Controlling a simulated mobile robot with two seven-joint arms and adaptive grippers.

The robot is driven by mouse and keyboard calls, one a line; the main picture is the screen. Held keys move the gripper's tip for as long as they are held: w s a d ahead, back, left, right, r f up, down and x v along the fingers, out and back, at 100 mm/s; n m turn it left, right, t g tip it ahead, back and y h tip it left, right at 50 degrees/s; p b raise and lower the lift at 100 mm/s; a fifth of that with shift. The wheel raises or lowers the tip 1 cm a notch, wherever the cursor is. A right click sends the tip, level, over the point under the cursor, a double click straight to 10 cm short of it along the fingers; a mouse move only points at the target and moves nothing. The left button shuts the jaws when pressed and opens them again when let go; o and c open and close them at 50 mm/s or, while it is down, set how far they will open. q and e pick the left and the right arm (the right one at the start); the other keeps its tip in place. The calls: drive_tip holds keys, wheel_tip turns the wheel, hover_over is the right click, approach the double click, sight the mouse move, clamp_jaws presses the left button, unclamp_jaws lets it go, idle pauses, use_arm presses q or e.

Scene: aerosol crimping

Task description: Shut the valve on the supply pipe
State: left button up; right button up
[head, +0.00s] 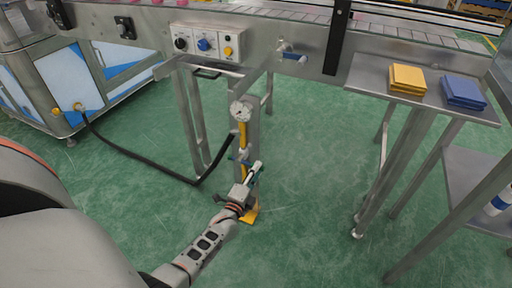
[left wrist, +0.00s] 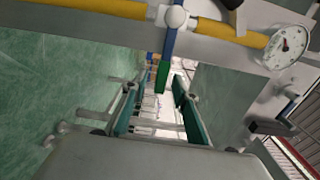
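The yellow supply pipe (head: 243,135) stands upright on a grey post below the conveyor, with a round gauge (head: 240,111) near its top. In the left wrist view the pipe (left wrist: 225,30) runs across the top, with a white valve body (left wrist: 175,17) on it. The valve's blue handle (left wrist: 169,50) with a green end (left wrist: 162,76) points across the pipe in that view. My left gripper (head: 251,168) is at the valve's height, close to the pipe. Its teal-padded fingers (left wrist: 157,97) are open, apart on either side of the handle's end. Contact cannot be told. My right gripper is out of view.
A black hose (head: 140,156) runs from the left machine to the pipe. A side table (head: 420,92) holds yellow and blue pads.

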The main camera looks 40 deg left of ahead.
use_arm(q)
wheel_tip(320, 180, up, 10)
idle(0.7)
drive_tip(key=shift+s, duration=0.1)
